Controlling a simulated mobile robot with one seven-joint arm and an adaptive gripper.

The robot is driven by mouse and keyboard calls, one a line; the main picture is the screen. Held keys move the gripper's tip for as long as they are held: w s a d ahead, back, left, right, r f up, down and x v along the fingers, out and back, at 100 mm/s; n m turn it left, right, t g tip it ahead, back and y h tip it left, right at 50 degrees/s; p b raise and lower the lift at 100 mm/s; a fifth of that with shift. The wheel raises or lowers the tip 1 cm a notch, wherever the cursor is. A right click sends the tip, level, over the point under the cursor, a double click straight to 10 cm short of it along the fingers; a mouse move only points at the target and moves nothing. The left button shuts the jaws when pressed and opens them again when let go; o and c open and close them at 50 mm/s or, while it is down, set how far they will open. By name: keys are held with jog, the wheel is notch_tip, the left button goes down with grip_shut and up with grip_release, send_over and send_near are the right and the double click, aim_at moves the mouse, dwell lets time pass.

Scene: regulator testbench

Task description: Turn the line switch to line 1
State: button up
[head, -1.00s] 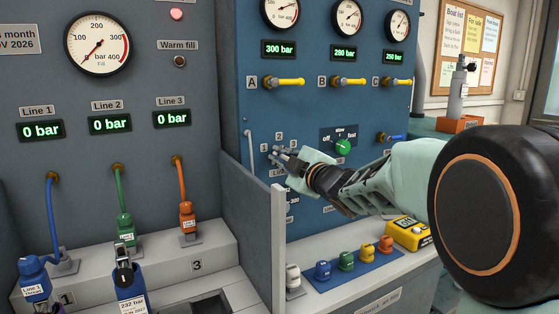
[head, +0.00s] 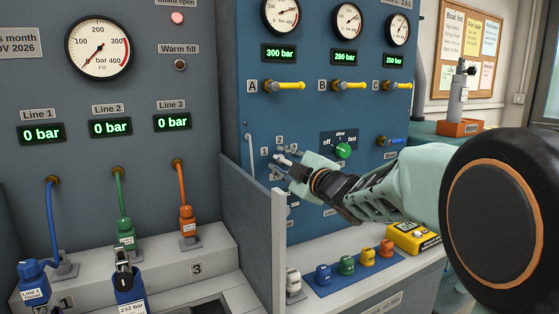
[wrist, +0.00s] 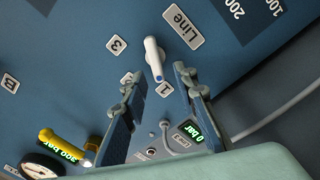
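The line switch (wrist: 153,58) is a white lever knob with a blue mark at one end, on the blue panel. In the wrist view its blue-marked end points closest to the label 1 (wrist: 165,90), with labels 2 (wrist: 127,78) and 3 (wrist: 116,44) to the left and the Line plate (wrist: 183,29) above. My gripper (wrist: 157,71) is open, its two fingers in front of the panel with the lever end showing between the tips. I cannot tell whether they touch it. In the head view my gripper (head: 283,155) partly hides the switch and its labels.
A green selector knob (head: 343,151) is right of my gripper. Yellow-handled valves (head: 286,86) are above it. A grey divider wall (head: 255,215) stands to the left. Coloured caps (head: 347,265) and a yellow meter (head: 412,236) lie on the shelf below.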

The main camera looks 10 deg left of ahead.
jog(key=v, duration=1.1)
jog(key=shift+w, duration=0.15)
